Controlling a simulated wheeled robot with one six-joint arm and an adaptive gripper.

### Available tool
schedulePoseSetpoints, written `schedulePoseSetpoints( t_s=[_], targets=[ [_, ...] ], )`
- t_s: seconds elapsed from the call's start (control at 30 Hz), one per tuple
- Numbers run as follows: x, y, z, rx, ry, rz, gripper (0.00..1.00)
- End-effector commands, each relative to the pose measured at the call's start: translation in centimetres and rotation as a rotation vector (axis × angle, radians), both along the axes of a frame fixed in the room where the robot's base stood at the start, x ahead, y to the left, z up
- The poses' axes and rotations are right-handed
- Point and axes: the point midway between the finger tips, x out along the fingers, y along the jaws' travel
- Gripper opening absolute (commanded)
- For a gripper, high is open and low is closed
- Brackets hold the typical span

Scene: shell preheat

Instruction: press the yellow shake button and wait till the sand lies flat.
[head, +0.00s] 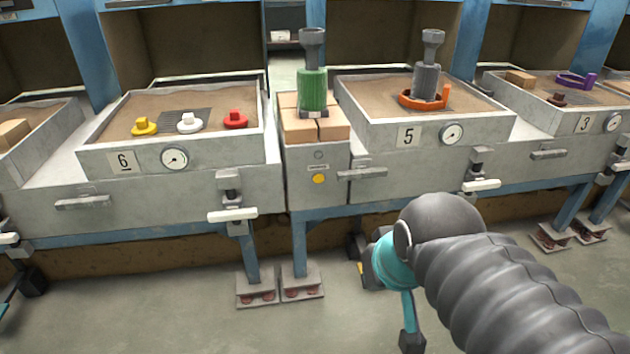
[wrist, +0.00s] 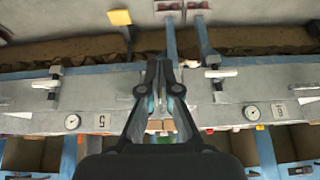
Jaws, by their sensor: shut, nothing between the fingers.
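The yellow button (head: 319,178) is a small round disc on the grey panel (head: 300,195) between boxes 5 and 6, below a small grey disc. Nothing touches it in the head view. I cannot make it out in the wrist view. The sand in box 5 (head: 375,92) and the sand in box 6 (head: 135,105) look broadly level; fine unevenness cannot be judged. My gripper (wrist: 164,66) is shut and empty in the wrist view, in front of the bench. In the head view my arm is at lower right, below and right of the button, and hides my fingertips.
Box 6 holds a yellow (head: 144,127), a white (head: 189,122) and a red piece (head: 235,120). A green-handled tool (head: 312,88) stands on wooden blocks above the button. A grey tool (head: 427,80) stands inside an orange ring (head: 410,101) in box 5. Valve handles (head: 232,214) stick out in front.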

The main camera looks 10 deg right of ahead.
Motion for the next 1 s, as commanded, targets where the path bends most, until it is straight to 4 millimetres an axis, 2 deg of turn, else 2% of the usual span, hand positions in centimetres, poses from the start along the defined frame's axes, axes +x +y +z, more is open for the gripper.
schedulePoseSetpoints(
  t_s=[0.17, 0.27, 0.4, 0.53, 0.67, 0.8, 0.9, 1.0],
  targets=[
    [2.8, 1.8, -2.1, 0.157, 0.057, -0.047, 0.0],
    [5.5, 3.4, -3.4, 0.305, 0.097, -0.099, 0.0],
    [10.3, 5.1, -5.1, 0.521, 0.137, -0.189, 0.0],
    [15.4, 5.7, -6.6, 0.72, 0.153, -0.291, 0.0],
    [20.9, 5.2, -8.5, 0.913, 0.151, -0.407, 0.0],
    [26.6, 3.4, -10.7, 1.1, 0.128, -0.538, 0.0],
    [29.9, 1.8, -12.2, 1.205, 0.104, -0.619, 0.0],
    [32.2, 0.3, -13.3, 1.278, 0.082, -0.68, 0.0]
  ],
)
